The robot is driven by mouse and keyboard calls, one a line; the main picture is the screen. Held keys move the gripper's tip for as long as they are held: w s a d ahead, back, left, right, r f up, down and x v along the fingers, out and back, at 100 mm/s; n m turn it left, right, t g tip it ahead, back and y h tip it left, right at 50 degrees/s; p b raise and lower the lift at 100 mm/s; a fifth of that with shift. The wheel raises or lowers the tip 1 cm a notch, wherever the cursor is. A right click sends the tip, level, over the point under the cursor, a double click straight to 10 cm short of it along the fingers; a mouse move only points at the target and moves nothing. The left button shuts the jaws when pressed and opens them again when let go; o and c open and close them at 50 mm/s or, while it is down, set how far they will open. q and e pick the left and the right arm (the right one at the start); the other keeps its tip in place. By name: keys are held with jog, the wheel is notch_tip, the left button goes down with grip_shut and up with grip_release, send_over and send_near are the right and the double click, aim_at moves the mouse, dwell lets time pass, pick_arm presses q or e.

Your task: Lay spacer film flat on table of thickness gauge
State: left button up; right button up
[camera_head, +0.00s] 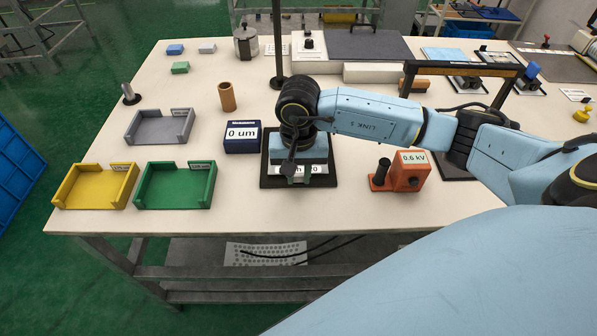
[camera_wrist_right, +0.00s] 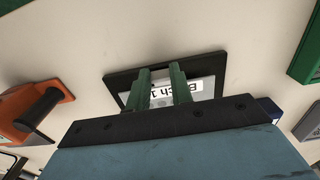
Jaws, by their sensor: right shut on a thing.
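My right gripper (camera_wrist_right: 161,82) points down over a black square plate (camera_wrist_right: 213,61), with its green fingers apart across a pale sheet. I take this sheet, the spacer film (camera_wrist_right: 212,87), to be what the fingers are shut on; their tips hide the grip. A printed label with "1" shows between and beside the fingers. In the head view the black plate (camera_head: 266,182) lies right of a dark blue box (camera_head: 241,146) reading "0 um", apparently the thickness gauge's display. My wrist covers most of the plate there. Whether the film touches the plate I cannot tell. My left gripper is out of view.
An orange "0.6 kV" box (camera_head: 409,179) stands right of the plate. Grey (camera_head: 158,140), green (camera_head: 146,203) and yellow (camera_head: 68,203) trays sit at the left. A brown cylinder (camera_head: 227,97) and a dark post (camera_head: 277,45) stand behind. Bare tabletop lies around the cylinder.

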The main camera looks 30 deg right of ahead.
jog(key=shift+f, duration=0.25)
jog(key=shift+d+f+b, duration=0.15)
jog(key=shift+f+b, duration=0.1)
jog(key=shift+b, duration=0.3)
jog(key=o, duration=1)
jog(key=shift+f, duration=0.1)
jog(key=shift+r+p, duration=0.7)
jog(key=shift+r, duration=6.2)
